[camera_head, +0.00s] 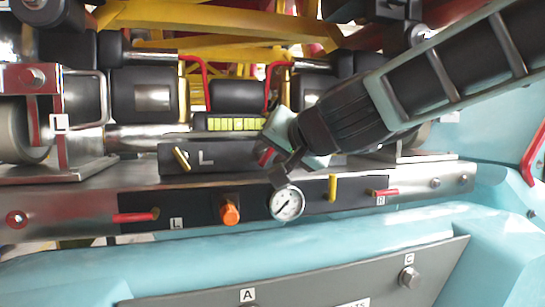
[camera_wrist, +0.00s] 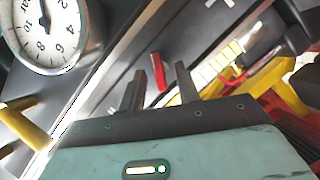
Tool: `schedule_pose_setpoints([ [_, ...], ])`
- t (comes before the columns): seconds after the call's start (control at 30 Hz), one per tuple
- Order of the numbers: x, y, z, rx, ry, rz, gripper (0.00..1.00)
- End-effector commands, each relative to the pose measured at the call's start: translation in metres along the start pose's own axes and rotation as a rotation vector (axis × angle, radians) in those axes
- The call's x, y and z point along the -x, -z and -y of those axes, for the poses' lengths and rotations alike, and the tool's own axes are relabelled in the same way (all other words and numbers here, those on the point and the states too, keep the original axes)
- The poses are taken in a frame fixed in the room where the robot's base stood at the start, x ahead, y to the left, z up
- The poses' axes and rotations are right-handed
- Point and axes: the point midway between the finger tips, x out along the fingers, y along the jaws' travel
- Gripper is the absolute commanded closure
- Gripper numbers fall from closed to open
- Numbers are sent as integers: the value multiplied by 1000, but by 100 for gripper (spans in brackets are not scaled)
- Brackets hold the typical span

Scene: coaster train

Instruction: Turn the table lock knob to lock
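A small red knob (camera_wrist: 157,68) on the dark upper box shows in the wrist view between my finger tips; I take it as the table lock knob, though no label naming it is readable. In the head view, a bit of red (camera_head: 265,157) shows beside my gripper (camera_head: 268,146), mostly hidden by it. In the wrist view, my gripper (camera_wrist: 161,70) is open, one finger on each side of the red knob. I cannot tell whether either finger touches it. The dark box (camera_head: 212,159) carries a white L and a yellow lever (camera_head: 181,158) at its left.
Below, the dark panel holds a pressure gauge (camera_head: 286,203), an orange knob (camera_head: 230,213), a yellow lever (camera_head: 332,188) and red levers at left (camera_head: 135,217) and right (camera_head: 384,193). The gauge (camera_wrist: 48,32) and yellow lever (camera_wrist: 28,122) are close in the wrist view.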

Motion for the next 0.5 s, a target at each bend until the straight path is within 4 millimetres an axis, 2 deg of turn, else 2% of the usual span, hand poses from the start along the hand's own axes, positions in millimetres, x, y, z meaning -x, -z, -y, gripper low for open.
schedule_pose_setpoints([
  [0.2,0,0,0,0,0,1,67],
  [0.23,0,0,0,0,0,1,70],
  [0.33,0,0,0,0,0,1,98],
  [0.5,0,0,0,-2,1,1,100],
])
